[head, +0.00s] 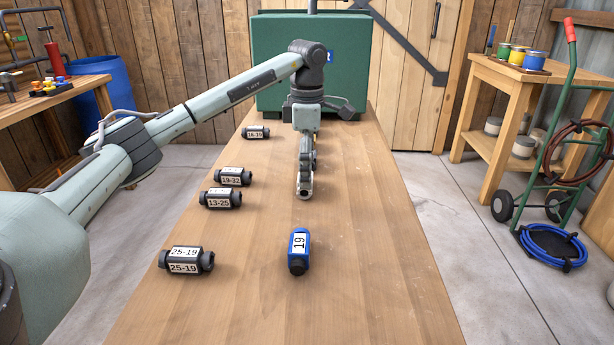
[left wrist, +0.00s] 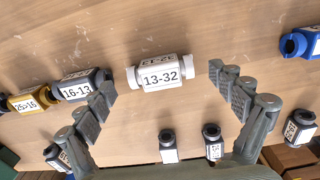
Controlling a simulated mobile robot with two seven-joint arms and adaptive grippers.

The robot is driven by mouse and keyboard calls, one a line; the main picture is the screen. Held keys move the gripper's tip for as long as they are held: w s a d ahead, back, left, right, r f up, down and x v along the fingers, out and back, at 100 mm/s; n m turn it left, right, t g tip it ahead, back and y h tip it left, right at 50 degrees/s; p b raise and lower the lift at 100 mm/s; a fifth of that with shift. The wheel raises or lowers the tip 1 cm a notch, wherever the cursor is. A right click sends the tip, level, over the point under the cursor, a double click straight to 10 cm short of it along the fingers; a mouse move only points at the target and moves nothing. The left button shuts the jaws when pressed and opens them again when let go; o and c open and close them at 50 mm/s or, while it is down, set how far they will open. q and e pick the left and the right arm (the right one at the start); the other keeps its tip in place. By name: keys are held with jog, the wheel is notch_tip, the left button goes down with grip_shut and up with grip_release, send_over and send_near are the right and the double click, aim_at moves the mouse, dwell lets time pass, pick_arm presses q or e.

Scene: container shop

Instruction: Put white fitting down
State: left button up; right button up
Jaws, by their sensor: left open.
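The white fitting (left wrist: 162,74), labelled 13-32, shows in the left wrist view, lying lengthwise across the space between my left fingertips. It appears to lie on the wooden table. My left gripper (left wrist: 161,90) is open, with one finger near each end of the fitting and visible gaps between. In the head view my left gripper (head: 304,190) points down over the middle of the table (head: 370,250). I cannot make out the white fitting there; the arm and gripper may hide it. My right gripper is not in view.
Dark fittings line the left side, including 25-19 (head: 187,261) and 13-25 (head: 220,198). A black 16-13 fitting (left wrist: 82,86) and a yellow fitting (left wrist: 30,102) show left of the white one. The table's right side is clear.

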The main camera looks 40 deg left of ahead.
pick_arm(q)
notch_tip(320, 180, up, 10)
jog(key=shift+p, duration=0.35)
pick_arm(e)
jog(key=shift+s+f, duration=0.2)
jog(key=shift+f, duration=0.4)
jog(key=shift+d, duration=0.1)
